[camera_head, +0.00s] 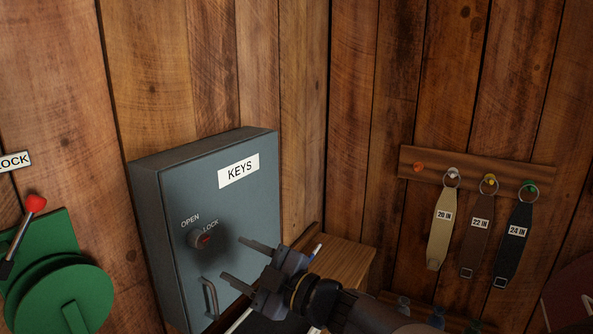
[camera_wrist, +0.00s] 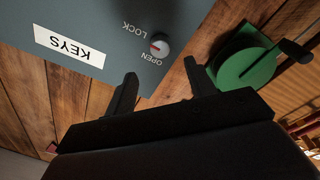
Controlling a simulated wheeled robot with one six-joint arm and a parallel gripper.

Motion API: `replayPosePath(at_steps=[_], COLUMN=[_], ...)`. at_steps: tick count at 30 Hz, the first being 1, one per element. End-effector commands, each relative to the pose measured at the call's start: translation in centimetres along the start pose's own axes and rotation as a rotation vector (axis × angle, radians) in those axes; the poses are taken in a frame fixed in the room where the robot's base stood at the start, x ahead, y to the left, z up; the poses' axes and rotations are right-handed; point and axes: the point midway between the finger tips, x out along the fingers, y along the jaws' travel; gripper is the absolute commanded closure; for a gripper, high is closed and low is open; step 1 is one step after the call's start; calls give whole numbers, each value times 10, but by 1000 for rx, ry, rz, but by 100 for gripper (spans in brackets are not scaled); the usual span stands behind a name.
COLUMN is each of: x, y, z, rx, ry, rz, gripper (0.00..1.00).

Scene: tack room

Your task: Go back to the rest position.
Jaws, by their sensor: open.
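My gripper (camera_head: 234,259) is open and empty, in front of the grey key cabinet. Its two fingers also show in the wrist view (camera_wrist: 160,72), apart with nothing between them. The key cabinet (camera_head: 165,190) is on the wall with its door shut and a white KEYS label (camera_head: 239,171). Its round knob (camera_head: 198,238) has a red mark and sits by the words OPEN and LOCK. The knob also shows in the wrist view (camera_wrist: 160,44), beyond the fingertips and apart from them. I cannot tell exactly which word the mark points to.
A handle (camera_head: 210,298) is low on the cabinet door, close to my gripper. A green round device (camera_head: 68,298) with a red-tipped lever is at left. A wooden rack (camera_head: 408,160) with several hanging straps is at right. A wooden box (camera_head: 341,262) stands behind my arm.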

Motion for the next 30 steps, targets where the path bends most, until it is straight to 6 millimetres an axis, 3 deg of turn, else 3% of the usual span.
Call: replayPosePath(at_steps=[5,23,30], x=[-28,88,82], y=[0,0,0], z=[1,-2,1], rx=[-2,1,-250], ry=[-3,2,16], rz=[2,-5,-17], gripper=[48,48,48])
